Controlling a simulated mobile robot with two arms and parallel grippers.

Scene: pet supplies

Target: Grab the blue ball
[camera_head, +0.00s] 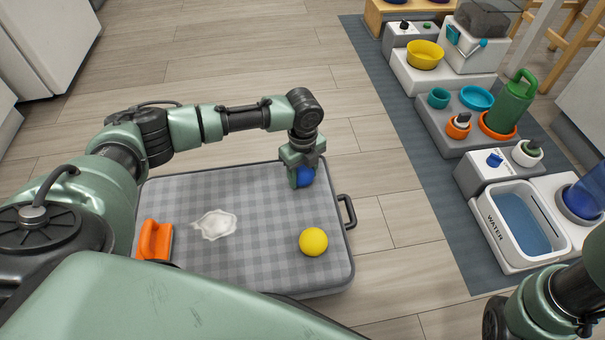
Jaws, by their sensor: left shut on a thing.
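The blue ball (306,176) is at the back right of the grey checkered tray (265,195). My left gripper (301,178) reaches down from above and is shut on the blue ball; its fingers hide part of it. I cannot tell whether the ball touches the tray surface. My right arm shows only in part at the lower right corner, and its gripper is not clearly in view.
A yellow ball (313,242) lies at the tray's front right. A white spill-like patch (215,224) and an orange handled tool (154,240) are on its left. A water basin (522,222) and several bowls stand on the right mat (428,205).

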